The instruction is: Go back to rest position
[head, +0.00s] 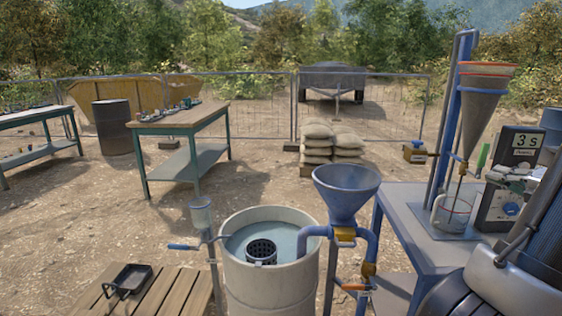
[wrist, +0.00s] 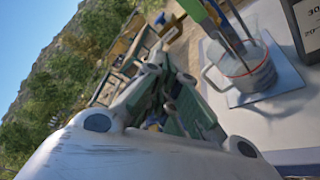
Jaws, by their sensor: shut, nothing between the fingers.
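My gripper (wrist: 158,58) shows in the wrist view, its grey and green fingers drawn together with nothing between them. It is tilted in the picture and points past the left side of a clear measuring jug (wrist: 244,72), apart from it. In the head view my dark arm fills the lower right corner, over the right part of the blue-grey bench (head: 397,211). The fingertips are hard to make out there. The jug (head: 452,214) stands under a tall funnel (head: 483,95) on a blue stand.
A timer (head: 525,141) reading "3 s" stands close to my arm. A blue funnel (head: 346,190) and a round tank (head: 270,290) of greyish liquid stand left of the bench. A wooden pallet (head: 150,300) holds a black tray (head: 128,280). Open dirt ground lies beyond.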

